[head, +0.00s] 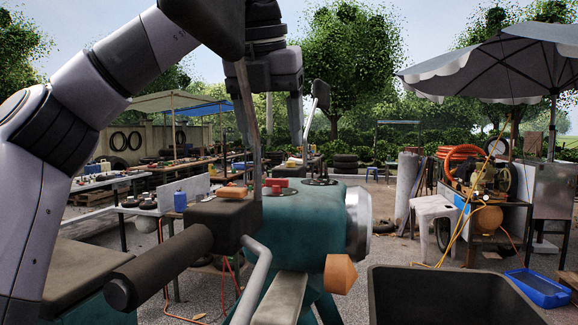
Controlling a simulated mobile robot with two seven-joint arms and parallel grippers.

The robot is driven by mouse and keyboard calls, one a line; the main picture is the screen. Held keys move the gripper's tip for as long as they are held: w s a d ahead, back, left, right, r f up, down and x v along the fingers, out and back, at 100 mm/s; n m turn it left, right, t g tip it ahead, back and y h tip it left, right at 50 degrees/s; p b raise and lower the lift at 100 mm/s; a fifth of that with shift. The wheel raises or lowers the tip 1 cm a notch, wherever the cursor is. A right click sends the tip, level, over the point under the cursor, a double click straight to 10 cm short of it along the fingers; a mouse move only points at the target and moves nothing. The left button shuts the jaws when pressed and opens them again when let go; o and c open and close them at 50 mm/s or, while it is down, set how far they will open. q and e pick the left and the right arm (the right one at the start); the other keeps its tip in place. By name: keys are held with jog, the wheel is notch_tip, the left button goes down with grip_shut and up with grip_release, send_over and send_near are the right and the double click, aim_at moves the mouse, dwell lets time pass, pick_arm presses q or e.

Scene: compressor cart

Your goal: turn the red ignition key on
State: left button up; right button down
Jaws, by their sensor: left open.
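A small red piece (275,183), which looks like the red key, sits on top of the teal machine (315,215) just in front of me. I cannot make out which way it is turned. My left gripper (274,135) hangs above it, fingers pointing down, open, with nothing seen between them. Its left side overlaps a thin grey upright bar in the picture, and I cannot tell whether they touch. My right gripper is not in view.
A dark box (222,212) with an orange piece on it and a dark handle (160,268) stand at the near left. A bent grey lever (252,285) rises in front. A dark bin (440,295) is at the lower right. A compressor cart (485,215) stands beyond.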

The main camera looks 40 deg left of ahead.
aim_at(276, 179)
pick_arm(q)
jog(key=shift+x, duration=3.35)
jog(key=shift+s, duration=0.1)
jog(key=c, duration=1.1)
jog(key=shift+o, duration=0.2)
jog(key=shift+m, duration=0.4)
jog(key=m, duration=0.1)
jog(key=m+h, duration=0.1)
jog(key=m, duration=0.1)
jog(key=m+h, duration=0.1)
jog(key=m, duration=0.1)
jog(key=shift+a+t, duration=0.3)
jog(key=m, duration=0.2)
jog(key=m+h, duration=0.1)
jog(key=m, duration=0.1)
jog(key=m+h, duration=0.1)
jog(key=m, duration=0.1)
jog(key=shift+a, duration=0.25)
jog(key=shift+h, duration=0.3)
